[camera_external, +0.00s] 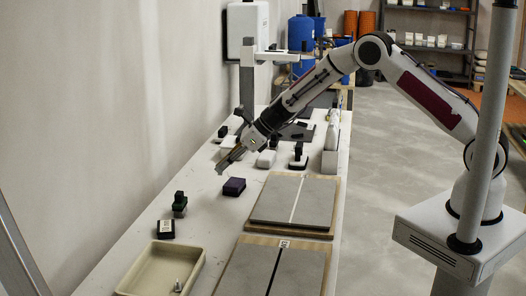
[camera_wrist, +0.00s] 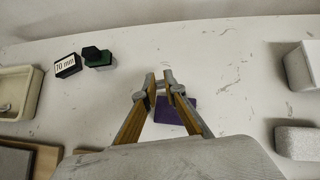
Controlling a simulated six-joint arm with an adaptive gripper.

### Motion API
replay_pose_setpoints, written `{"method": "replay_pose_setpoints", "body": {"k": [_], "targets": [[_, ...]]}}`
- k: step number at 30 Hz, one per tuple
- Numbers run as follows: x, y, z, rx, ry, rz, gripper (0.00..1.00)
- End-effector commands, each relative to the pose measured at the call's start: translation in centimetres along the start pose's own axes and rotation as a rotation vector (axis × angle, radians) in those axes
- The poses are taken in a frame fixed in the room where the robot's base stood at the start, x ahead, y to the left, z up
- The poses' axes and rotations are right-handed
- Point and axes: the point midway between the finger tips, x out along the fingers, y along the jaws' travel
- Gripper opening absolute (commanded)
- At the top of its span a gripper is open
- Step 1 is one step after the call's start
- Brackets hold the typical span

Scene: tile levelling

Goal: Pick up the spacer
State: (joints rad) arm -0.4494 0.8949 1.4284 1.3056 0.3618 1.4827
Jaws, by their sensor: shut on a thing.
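My gripper (camera_external: 222,168) is above the white table, pointing down and left, over the area just behind the purple block (camera_external: 234,187). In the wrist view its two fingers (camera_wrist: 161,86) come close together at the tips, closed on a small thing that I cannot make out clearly. Whether this is the spacer I cannot tell. The purple block (camera_wrist: 178,110) shows behind and between the fingers; in the external view it rests on the table, apart from the gripper.
A cream tray (camera_external: 124,288) with a small metal piece (camera_external: 178,286) stands at the front left. Beside it are a labelled black block (camera_external: 165,229) and a green block (camera_external: 180,204). Two boards with grey tiles (camera_external: 272,203) lie on the right. White-and-black blocks stand farther back.

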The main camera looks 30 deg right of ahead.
Motion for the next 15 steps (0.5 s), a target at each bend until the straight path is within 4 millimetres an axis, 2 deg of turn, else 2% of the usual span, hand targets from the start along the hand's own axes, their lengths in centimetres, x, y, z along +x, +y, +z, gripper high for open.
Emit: {"method": "replay_pose_setpoints", "body": {"k": [15], "targets": [[-4.2,0.9,-4.1,0.003,0.001,-0.002,0.04]]}}
